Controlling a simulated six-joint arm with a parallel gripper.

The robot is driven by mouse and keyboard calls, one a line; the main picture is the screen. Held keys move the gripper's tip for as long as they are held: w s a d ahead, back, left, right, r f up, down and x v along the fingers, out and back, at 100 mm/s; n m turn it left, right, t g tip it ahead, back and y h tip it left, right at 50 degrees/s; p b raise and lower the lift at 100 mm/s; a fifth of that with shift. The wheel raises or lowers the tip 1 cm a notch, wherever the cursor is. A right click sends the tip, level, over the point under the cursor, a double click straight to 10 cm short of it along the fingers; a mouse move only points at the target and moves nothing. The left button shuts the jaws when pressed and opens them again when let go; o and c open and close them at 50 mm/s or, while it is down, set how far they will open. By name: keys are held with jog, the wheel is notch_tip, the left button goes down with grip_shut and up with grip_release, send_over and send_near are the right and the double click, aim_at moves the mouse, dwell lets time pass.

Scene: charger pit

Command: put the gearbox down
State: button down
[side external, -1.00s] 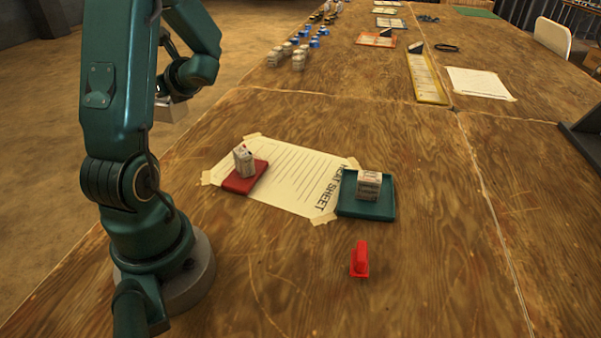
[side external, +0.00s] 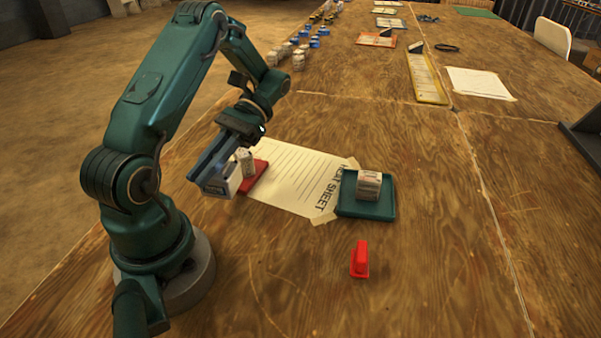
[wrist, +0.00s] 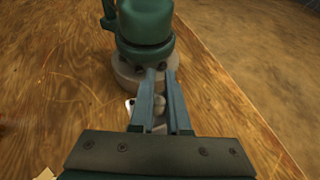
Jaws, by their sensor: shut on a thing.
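My gripper (side external: 217,178) is shut on a pale grey-white block, the gearbox (side external: 222,186), and holds it above the table at the near left of the heat sheet. In the wrist view, my gripper (wrist: 160,78) shows two fingers with a small rounded grey part of the gearbox (wrist: 160,102) between them. The fingers hide much of it, and its gap to the table is hard to judge.
A red tray (side external: 262,172) with a pale block (side external: 246,161) is just behind the held gearbox. A teal tray (side external: 352,209) with another block (side external: 368,186) is at the sheet's (side external: 285,180) right. A red piece (side external: 359,260) stands in front; bare wood surrounds it.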

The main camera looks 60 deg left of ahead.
jog(key=w+d+r+n+t+h, duration=0.2)
jog(key=w+d+r, duration=0.15)
jog(key=d, duration=0.55)
jog(key=w+d+r+n+t+h, duration=0.1)
jog(key=w+d+r+n+h, duration=0.15)
jog(key=w+d, duration=0.45)
jog(key=shift+y, duration=0.35)
jog(key=shift+s+d+f, duration=1.2)
jog(key=shift+d+f, duration=0.7)
jog(key=shift+d, duration=0.3)
jog(key=shift+s+d+f, duration=1.25)
jog(key=shift+d+f, duration=0.65)
jog(key=shift+d, duration=0.3)
jog(key=shift+s+d+f, duration=1.2)
jog(key=shift+d+f, duration=0.7)
jog(key=shift+d, duration=0.3)
jog(key=shift+f, duration=0.1)
jog(key=c, duration=0.9)
grip_release()
